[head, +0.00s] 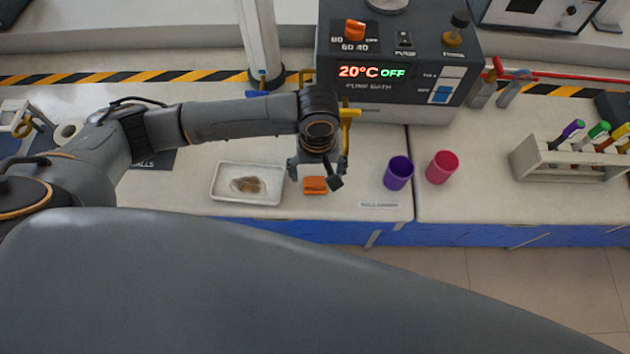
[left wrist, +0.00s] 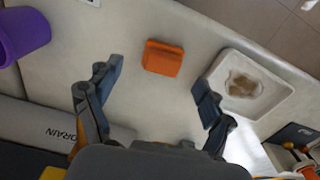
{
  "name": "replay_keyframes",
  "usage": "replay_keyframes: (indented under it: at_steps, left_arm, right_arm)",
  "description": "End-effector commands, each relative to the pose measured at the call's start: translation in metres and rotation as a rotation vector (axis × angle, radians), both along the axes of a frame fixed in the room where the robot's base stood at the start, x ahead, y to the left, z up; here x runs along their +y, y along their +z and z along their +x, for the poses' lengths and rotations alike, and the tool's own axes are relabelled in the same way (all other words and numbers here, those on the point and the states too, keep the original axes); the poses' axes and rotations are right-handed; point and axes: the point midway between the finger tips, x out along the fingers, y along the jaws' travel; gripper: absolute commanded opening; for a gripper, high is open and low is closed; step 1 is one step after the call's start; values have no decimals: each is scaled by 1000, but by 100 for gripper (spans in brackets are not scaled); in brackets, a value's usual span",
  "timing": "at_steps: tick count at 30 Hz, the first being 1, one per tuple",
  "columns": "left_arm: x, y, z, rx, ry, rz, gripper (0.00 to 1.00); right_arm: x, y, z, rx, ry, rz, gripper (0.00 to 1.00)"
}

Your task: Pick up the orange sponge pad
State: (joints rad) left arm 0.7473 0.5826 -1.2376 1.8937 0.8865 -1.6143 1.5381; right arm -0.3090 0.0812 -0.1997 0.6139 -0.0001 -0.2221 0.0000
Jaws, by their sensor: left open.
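The orange sponge pad (head: 315,186) lies flat on the white bench top, between a white tray and a purple cup. My left gripper (head: 315,177) is open and empty above it, with its fingers pointing down in the head view. In the left wrist view the sponge pad (left wrist: 162,58) lies beyond the fingertips of the open gripper (left wrist: 160,78), roughly centred between them and apart from both. My right gripper is in neither view.
The white tray (head: 216,190) with a brownish item stands left of the pad. The purple cup (head: 398,174) and a pink cup (head: 442,167) stand to the right. The pump bath (head: 390,95) is behind. A tube rack (head: 570,163) stands far right.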

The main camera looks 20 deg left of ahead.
Motion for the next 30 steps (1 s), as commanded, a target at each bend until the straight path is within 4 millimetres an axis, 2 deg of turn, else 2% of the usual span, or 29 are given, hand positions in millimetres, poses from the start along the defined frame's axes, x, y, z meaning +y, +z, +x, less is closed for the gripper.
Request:
replay_keyframes:
  at_steps: [5, 10, 19, 20, 27, 30]
  left_arm:
    - [5, -20, 1, 3, 1, 3, 81]
    - [6, -44, 2, 1, 0, 2, 81]
    - [6, -52, 2, 0, -2, 0, 81]
    - [6, -52, 2, 0, -2, 0, 79]
    - [6, -51, 2, 0, -1, 0, 30]
    - [6, -51, 2, 0, -1, 0, 30]
  right_arm:
    - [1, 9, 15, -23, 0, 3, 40]
    - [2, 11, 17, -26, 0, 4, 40]
    - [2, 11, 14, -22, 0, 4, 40]
    - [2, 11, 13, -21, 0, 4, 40]
    - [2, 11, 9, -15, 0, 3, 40]
    - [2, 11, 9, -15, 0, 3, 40]
